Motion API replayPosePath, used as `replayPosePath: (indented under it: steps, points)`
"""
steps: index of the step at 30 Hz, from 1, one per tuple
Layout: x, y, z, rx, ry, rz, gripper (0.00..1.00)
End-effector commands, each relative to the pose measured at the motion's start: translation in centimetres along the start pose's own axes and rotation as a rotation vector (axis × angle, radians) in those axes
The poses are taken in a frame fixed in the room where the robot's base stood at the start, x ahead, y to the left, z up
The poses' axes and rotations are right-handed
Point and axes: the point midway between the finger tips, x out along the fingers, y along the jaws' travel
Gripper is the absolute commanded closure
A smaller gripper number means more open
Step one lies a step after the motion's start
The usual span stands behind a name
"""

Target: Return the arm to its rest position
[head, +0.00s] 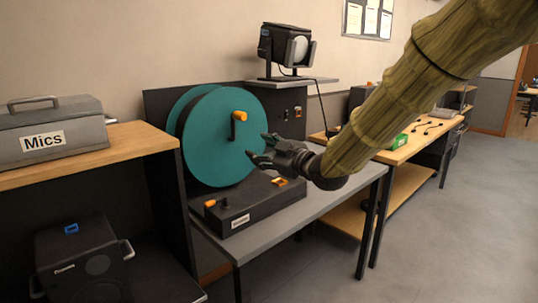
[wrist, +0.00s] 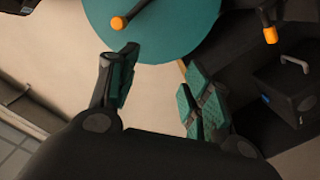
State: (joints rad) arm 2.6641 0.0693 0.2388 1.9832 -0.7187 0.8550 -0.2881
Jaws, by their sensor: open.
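My gripper (head: 264,151) is in the middle of the head view, at the end of my arm, which reaches in from the upper right. Its fingers are apart and nothing is between them. In the wrist view the gripper (wrist: 158,90) shows two spread fingers with teal pads. The gripper is in front of the right part of a large teal wheel (head: 208,150), just below its orange-knobbed crank (head: 236,122). I cannot tell whether a fingertip touches the wheel. The wheel also shows at the top of the wrist view (wrist: 170,35).
A black base box (head: 250,205) with orange knobs stands on the grey table (head: 325,203) under the gripper. A lamp (head: 287,48) is on a shelf behind. A grey Mics case (head: 50,130) sits on a wooden shelf at left. Floor (head: 450,235) at right is clear.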

Motion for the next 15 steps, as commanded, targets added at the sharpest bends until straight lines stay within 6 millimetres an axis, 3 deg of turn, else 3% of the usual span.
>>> replayPosePath:
  steps: [8,11,15]
  points:
    - [-0.8,-2.7,6.1,0.099,-0.090,-0.006,0.51]
    - [-1.2,-4.3,9.1,0.148,-0.137,-0.011,0.51]
    - [-2.6,-7.4,14.7,0.241,-0.228,-0.015,0.51]
